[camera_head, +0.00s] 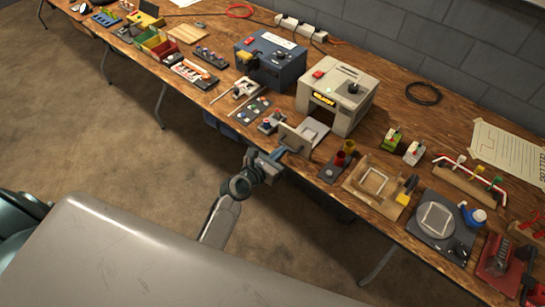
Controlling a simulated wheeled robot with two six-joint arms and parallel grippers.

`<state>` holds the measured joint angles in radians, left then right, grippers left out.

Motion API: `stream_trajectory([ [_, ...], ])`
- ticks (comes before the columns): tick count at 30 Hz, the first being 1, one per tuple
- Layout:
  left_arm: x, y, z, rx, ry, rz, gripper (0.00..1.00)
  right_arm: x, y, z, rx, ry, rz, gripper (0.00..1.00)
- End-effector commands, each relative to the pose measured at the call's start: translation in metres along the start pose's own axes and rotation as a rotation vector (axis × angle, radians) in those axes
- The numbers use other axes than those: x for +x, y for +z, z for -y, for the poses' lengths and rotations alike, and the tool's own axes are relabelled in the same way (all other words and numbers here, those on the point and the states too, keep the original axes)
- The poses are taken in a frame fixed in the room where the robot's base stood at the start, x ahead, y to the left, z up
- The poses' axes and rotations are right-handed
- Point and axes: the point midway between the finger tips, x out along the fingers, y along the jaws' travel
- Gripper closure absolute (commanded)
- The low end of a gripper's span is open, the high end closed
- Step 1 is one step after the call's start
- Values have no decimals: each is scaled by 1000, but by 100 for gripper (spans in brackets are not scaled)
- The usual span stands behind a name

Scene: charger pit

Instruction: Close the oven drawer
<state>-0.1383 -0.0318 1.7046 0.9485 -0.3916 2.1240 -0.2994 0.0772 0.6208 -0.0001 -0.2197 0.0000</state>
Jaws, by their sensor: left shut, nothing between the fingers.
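The oven (338,96) is a beige box with a red button, a dark knob on top and a glowing display on its front. It stands on the wooden workbench toward the back. Its drawer (313,131) is pulled out toward me, with a light tray and an upright front panel (294,139). My left gripper (283,151) is shut and empty, just in front of the panel at the bench's front edge. I cannot tell whether the fingertips touch the panel. My right gripper is not in view.
A dark blue box (270,60) stands left of the oven. Small parts (271,121) lie left of the drawer. A red-cup holder (341,162) and a wooden frame (374,184) sit to its right. A black cable coil (424,93) lies behind on bare bench.

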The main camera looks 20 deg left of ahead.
Motion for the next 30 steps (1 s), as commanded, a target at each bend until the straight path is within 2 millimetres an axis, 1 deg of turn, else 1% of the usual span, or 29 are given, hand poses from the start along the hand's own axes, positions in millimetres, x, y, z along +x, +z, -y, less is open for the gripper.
stream_trajectory([
  [3,2,0,0,-1,0,0,100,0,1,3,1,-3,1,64],
  [11,2,0,0,0,0,0,100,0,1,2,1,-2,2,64],
  [14,7,3,0,-1,0,2,100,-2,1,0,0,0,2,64],
  [17,19,7,1,-2,0,2,100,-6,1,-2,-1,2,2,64],
  [20,38,12,1,-2,-1,3,100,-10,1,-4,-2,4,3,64],
  [27,96,24,2,0,-1,3,100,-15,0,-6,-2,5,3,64],
  [30,116,27,3,-1,-1,3,100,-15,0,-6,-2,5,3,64],
])
